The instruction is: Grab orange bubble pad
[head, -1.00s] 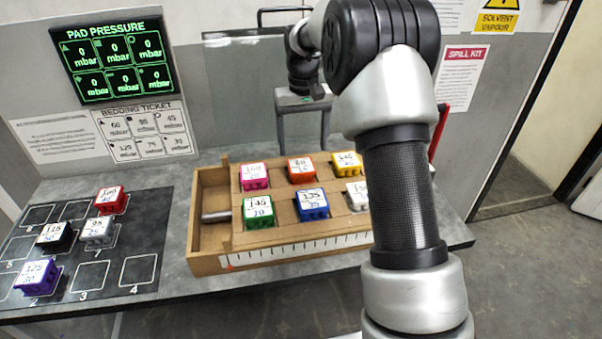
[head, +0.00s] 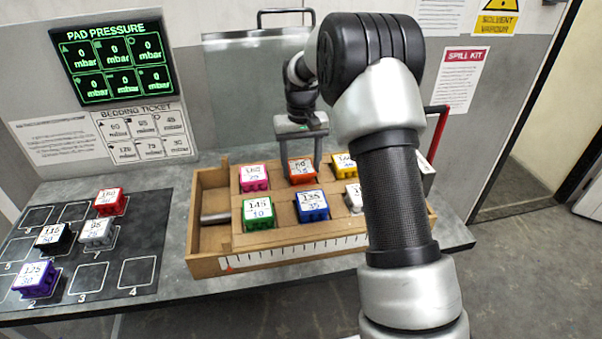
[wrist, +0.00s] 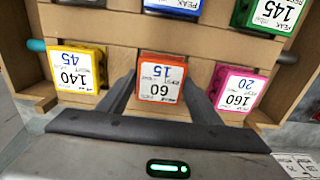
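The orange bubble pad (head: 302,171) sits in the back row of the wooden tray, between the pink and yellow pads. Its white top label reads 60 and 15 in the wrist view, where the pad (wrist: 161,82) is at the middle. My gripper (head: 301,166) is pointing down over it, open, with one finger on each side of the pad. In the wrist view the fingers of my gripper (wrist: 161,88) flank the orange pad. I cannot tell whether either finger touches it. The lower fingertips are hidden.
The pink pad (head: 253,178) and yellow pad (head: 343,163) stand close on either side. Green (head: 258,213), blue (head: 312,206) and white (head: 353,197) pads fill the front row of the tray (head: 208,263). Several pads sit on the dark mat (head: 137,272) at left.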

